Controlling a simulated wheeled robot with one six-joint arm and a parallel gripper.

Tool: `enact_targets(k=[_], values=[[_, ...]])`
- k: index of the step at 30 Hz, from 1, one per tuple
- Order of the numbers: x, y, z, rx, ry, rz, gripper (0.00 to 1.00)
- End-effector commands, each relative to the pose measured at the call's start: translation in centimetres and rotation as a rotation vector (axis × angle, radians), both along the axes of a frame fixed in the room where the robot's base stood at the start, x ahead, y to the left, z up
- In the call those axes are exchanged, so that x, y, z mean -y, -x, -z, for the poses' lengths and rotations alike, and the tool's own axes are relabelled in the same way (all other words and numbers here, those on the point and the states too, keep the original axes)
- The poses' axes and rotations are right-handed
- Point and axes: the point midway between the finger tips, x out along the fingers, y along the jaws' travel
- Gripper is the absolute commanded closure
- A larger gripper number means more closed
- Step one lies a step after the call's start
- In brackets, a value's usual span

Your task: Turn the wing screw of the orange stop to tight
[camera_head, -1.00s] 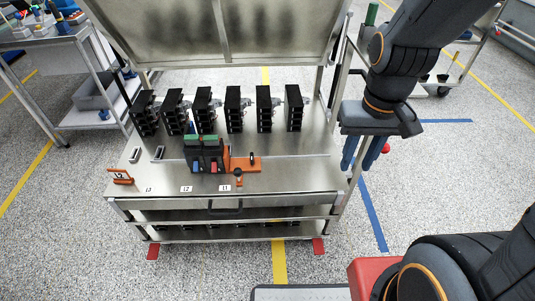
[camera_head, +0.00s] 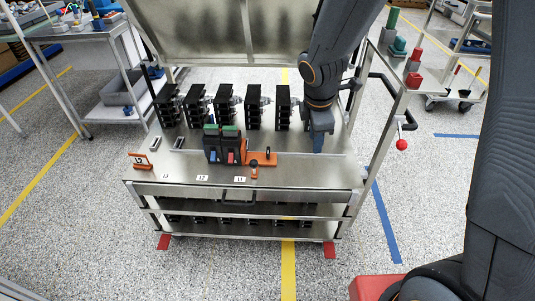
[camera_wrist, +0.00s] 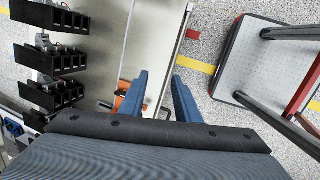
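The orange stop (camera_head: 262,158) lies on the steel cart top, against the right side of a dark breaker block (camera_head: 223,147) with green, blue and red parts. A small black upright piece (camera_head: 268,152) stands on it, and a small dark-topped orange piece (camera_head: 254,169) is at its front; which one is the wing screw, and its angle, is too small to tell. My gripper (camera_head: 318,145) is above the cart top, right of the stop and apart from it. In the wrist view its blue fingers (camera_wrist: 160,76) are apart and empty; orange (camera_wrist: 123,87) shows partly behind the left finger.
A row of black breakers (camera_head: 226,104) stands behind the stop, close to my arm. An orange bracket (camera_head: 141,161) is at the cart's left. A raised steel panel (camera_head: 220,30) is at the back. The cart top (camera_head: 310,173) is clear at front right.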

Motion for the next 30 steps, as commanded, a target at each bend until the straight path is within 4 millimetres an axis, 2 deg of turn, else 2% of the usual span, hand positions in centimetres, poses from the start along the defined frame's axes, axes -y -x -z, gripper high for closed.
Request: enact_targets(k=[1,6,9,12,17,30], values=[[-1.9,-2.1,2.1,0.002,0.045,-0.200,0.70],[-7.6,-7.5,6.5,0.021,0.203,-0.824,0.70],[-10.3,-9.3,8.5,0.030,0.279,-1.093,0.70],[-12.2,-10.4,9.8,0.037,0.332,-1.273,0.70],[-13.5,-11.2,10.9,0.043,0.370,-1.396,0.70],[-13.4,-13.5,16.5,0.042,0.371,-1.400,0.70]])
